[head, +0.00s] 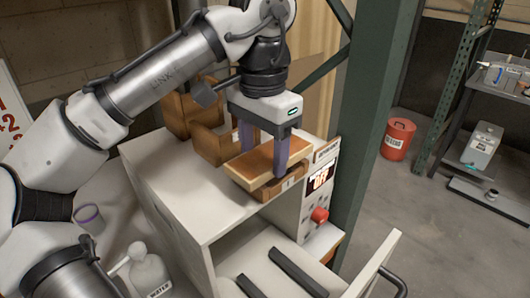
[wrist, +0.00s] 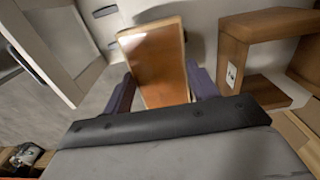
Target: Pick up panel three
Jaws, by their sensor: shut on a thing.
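A flat orange-brown panel (head: 268,160) with a pale edge is between the two purple fingers of my gripper (head: 264,160). My gripper is shut on it, with one finger at each side. In the wrist view the same panel (wrist: 155,62) lies between the fingertips (wrist: 158,92). In the head view it is over a wooden block (head: 287,186) with a small label on the cabinet top. I cannot tell whether panel and block touch. No number on the panel shows.
More wooden blocks (head: 211,147) stand behind on the white cabinet (head: 170,190). The cabinet front has a lit display (head: 321,178) and a red knob (head: 320,215). A green post (head: 372,110) rises close to its right. A water bottle (head: 148,268) stands left.

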